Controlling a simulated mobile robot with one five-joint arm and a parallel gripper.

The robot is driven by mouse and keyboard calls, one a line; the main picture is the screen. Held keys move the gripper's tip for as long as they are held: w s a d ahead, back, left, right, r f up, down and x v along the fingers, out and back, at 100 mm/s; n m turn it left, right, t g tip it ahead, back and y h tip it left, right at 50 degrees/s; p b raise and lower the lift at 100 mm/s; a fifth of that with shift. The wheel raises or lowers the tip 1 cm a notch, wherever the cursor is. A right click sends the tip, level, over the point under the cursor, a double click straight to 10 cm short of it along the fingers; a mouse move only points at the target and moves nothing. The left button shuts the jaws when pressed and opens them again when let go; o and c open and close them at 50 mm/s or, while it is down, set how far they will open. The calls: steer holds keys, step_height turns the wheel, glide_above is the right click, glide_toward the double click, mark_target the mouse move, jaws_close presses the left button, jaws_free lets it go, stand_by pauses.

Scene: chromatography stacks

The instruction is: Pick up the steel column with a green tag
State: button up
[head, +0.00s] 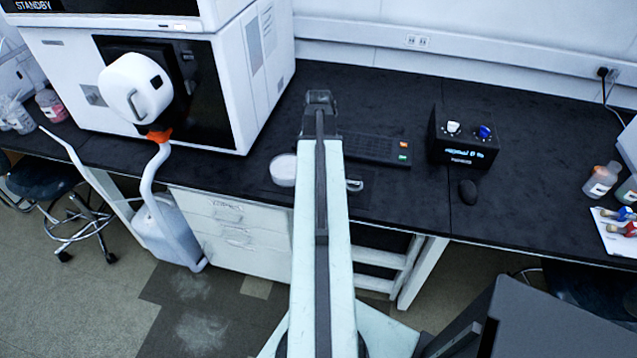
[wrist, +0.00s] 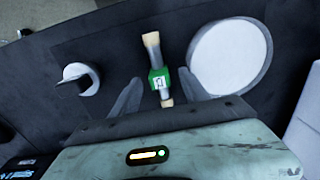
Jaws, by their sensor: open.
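The column with a green tag (wrist: 160,78) shows in the wrist view. It is a short slim cylinder with tan ends, a grey section and a green band with a white label. My gripper (wrist: 159,76) is open, with one dark finger on each side of the column. A gap shows between the column and each finger. I cannot tell the height of the fingers over the surface. In the head view my own arm hides both the column and my fingers.
A white round dish (wrist: 230,57) lies close to the right finger; the head view shows it too (head: 283,170). A small white and dark round piece (wrist: 81,79) stands left of the fingers. A black control box (head: 463,138) and a dark keypad (head: 375,148) stand on the black bench (head: 400,95).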

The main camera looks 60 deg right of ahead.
steer(key=shift+f+b, duration=0.3)
steer(key=shift+f, duration=0.65)
steer(key=shift+r, duration=0.2)
jaws_close()
step_height(320, 180, up, 10)
steer(key=p, duration=1)
steer(key=shift+r+p, duration=0.15)
steer(key=shift+p, duration=0.2)
